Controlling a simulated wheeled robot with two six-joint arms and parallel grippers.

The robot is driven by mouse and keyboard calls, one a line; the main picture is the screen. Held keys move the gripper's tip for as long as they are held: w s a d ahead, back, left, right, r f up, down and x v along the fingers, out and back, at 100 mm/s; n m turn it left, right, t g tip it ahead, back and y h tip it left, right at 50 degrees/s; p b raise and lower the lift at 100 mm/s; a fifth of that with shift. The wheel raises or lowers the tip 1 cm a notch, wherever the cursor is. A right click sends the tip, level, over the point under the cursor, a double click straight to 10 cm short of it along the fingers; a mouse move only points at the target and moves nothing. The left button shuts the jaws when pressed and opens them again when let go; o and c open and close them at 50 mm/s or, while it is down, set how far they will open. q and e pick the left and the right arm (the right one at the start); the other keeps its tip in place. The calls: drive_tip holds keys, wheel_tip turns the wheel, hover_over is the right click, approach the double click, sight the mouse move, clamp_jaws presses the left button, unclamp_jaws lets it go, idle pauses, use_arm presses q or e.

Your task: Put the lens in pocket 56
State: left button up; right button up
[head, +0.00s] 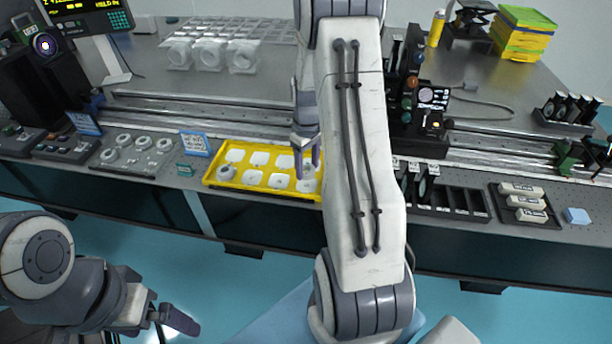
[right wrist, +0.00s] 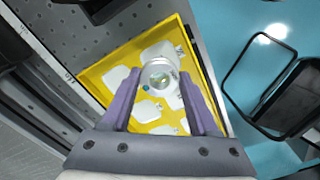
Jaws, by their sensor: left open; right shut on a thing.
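A yellow tray (head: 262,191) with several pale pockets lies on the near edge of the optical table; it also shows in the right wrist view (right wrist: 92,80). My right gripper (head: 306,168) is over the right end of the tray, pointing down. In the right wrist view its purple fingers (right wrist: 160,80) are shut on a round clear lens (right wrist: 160,76) with a pale ring, over the tray. I cannot tell whether the lens touches a pocket. Pocket numbers are not readable. Another round piece (head: 227,172) sits in the tray's front left pocket. My left gripper (head: 175,324) is open and empty, low in front of the table.
A plate of round mounts (head: 135,153) and a blue-framed sign (head: 195,144) stand left of the tray. A dark slotted rack (head: 455,203) and a tray of white blocks (head: 524,202) lie to the right. A metal rail (head: 200,111) runs behind. My right arm hides the table's middle.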

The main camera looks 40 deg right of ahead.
sight(307, 170)
wheel_tip(307, 170, down, 4)
drive_tip(key=shift+a+f, duration=0.15)
drive_tip(key=o, duration=1.4)
drive_tip(key=shift+c, duration=0.2)
wheel_tip(307, 170, up, 12)
drive_tip(key=shift+r, duration=0.1)
wheel_tip(307, 170, down, 12)
drive_tip(key=shift+f, duration=0.1)
wheel_tip(307, 170, up, 8)
drive_tip(key=shift+f, duration=0.15)
drive_tip(key=shift+f, duration=0.1)
